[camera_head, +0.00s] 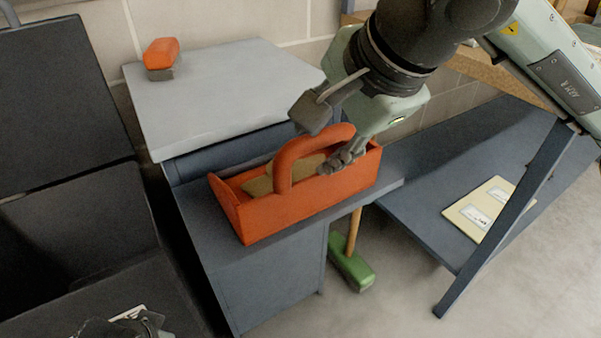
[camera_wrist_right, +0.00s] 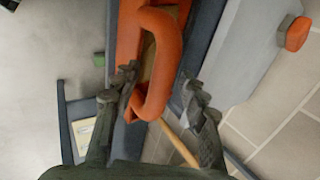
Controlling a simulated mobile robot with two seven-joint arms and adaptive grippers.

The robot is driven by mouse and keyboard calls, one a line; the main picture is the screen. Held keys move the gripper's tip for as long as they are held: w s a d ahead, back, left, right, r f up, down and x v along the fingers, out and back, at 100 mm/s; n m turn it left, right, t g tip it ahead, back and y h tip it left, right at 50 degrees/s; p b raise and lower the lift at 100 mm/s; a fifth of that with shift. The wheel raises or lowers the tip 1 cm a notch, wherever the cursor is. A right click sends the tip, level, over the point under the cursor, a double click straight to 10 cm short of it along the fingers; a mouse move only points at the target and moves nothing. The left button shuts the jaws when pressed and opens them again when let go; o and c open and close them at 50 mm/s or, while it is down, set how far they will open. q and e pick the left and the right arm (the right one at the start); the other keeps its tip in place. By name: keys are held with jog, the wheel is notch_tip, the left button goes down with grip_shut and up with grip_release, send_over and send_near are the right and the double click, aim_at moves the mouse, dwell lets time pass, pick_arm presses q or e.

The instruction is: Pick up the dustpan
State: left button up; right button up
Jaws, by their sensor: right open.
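I cannot make out a clear dustpan in either view. An orange open box with an arched handle (camera_head: 297,150) stands on a dark grey cabinet (camera_head: 270,275), with tan pieces inside. My right gripper (camera_head: 328,138) is open at the handle, from above. In the right wrist view the handle (camera_wrist_right: 166,72) lies between the open fingers (camera_wrist_right: 160,88); whether they touch it is unclear. My left gripper (camera_head: 125,327) shows only partly at the bottom left edge, and its fingers cannot be read.
An orange and grey block (camera_head: 161,58) sits on the pale raised top (camera_head: 215,95) behind. A dark bench (camera_head: 430,205) with a tan folder (camera_head: 478,212) is at right. Dark panels (camera_head: 60,110) stand at left.

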jog(key=shift+c, duration=0.5)
grip_shut()
jog(key=shift+r, duration=0.1)
